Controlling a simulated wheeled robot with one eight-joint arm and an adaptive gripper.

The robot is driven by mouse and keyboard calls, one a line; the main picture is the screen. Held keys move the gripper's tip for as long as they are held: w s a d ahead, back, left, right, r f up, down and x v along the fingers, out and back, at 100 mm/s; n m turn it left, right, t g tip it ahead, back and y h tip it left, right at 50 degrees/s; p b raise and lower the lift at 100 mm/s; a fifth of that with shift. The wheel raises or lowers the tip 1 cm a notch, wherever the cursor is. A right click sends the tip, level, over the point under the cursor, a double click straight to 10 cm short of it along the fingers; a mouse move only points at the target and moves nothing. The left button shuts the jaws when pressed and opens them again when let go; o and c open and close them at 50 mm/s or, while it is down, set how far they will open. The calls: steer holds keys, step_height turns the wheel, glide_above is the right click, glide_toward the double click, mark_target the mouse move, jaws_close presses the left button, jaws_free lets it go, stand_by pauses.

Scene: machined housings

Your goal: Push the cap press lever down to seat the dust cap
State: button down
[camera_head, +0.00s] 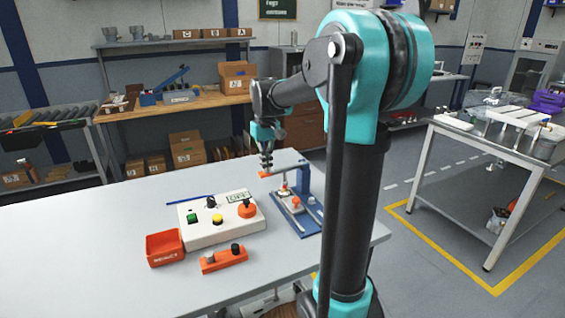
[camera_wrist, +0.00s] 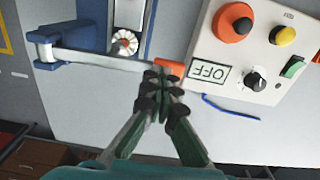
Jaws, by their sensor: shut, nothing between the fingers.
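The cap press (camera_head: 306,190) stands on the grey table, with a blue base and blue post. Its lever (camera_wrist: 105,60) is a grey bar reaching from the post to an orange grip (camera_wrist: 171,67); the grip also shows in the head view (camera_head: 264,174). A round pale and red part (camera_wrist: 125,43), perhaps the dust cap, sits under the press beside the lever in the wrist view. My gripper (camera_head: 266,168) is shut and empty, fingertips pointing down at the lever's orange end. In the wrist view the fingertips (camera_wrist: 160,76) overlap this end; I cannot tell whether they touch it.
A white control box (camera_head: 218,221) with buttons, an orange knob and an OFF label stands left of the press. A red bin (camera_head: 165,248), an orange block with two knobs (camera_head: 224,258) and a blue pen (camera_head: 190,198) lie near it. The table's left part is clear.

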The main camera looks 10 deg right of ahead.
stand_by(0.4)
step_height(320, 180, up, 10)
steer(key=shift+f, duration=0.25)
stand_by(1.0)
stand_by(0.5)
